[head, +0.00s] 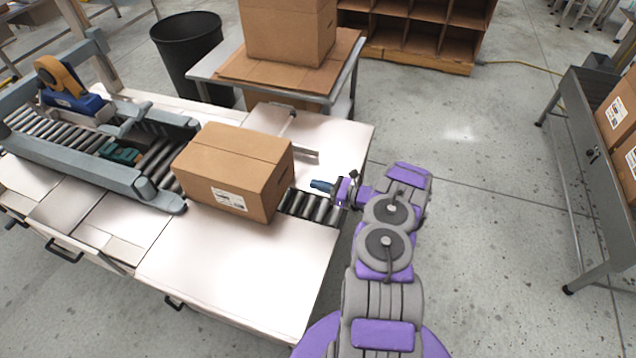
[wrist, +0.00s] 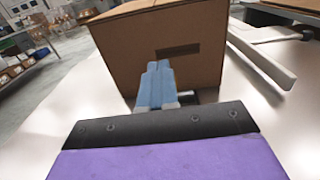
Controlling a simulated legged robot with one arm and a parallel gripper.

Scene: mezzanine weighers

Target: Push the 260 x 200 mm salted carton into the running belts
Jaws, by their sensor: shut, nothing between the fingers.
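A closed brown carton (head: 232,171) with a white label on its near side sits on the roller bed, short of the belts. Its end face fills the upper middle of the wrist view (wrist: 130,55), with a dark slot in it. The taping machine (head: 110,150) has grey side belts or rails along both sides of the rollers, left of the carton. My gripper (head: 322,186) is shut and empty, its blue fingers together and pointing at the carton's right end. In the head view a gap shows between fingertips and carton. In the wrist view the fingers (wrist: 157,85) overlap the face; contact cannot be told.
A metal guide bar (head: 305,152) lies behind the carton on the white table (head: 230,255). Bare rollers (head: 310,206) show right of the carton. A cart with another carton (head: 288,30) and a black bin (head: 188,50) stand behind. The near tabletop is clear.

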